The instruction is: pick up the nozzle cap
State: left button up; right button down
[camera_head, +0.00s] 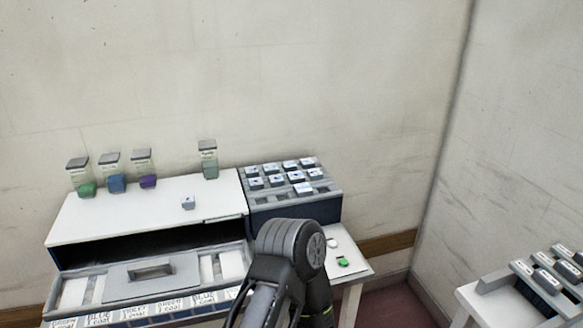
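No part in view is clearly marked as the nozzle cap. Two small round pieces lie on the white side table: a green one (343,262) near its right part and a white one (333,243) behind it. A dark arm link of mine rises at the bottom centre, just left of the green piece, and hides part of the table and cabinet. Neither gripper's fingers show.
Several jars with coloured contents (116,182) stand along the cabinet's back. A grey rack (330,192) holds several small marked blocks. The cabinet's front drawer (95,283) is pulled out, above a row of labels. Another table (475,300) with dark blocks stands at right.

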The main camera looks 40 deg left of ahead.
aim_at(188, 203)
jog(key=u, duration=2)
jog(key=l+z, duration=0.6)
jog(key=z, duration=0.2)
jog(key=i, duration=0.05)
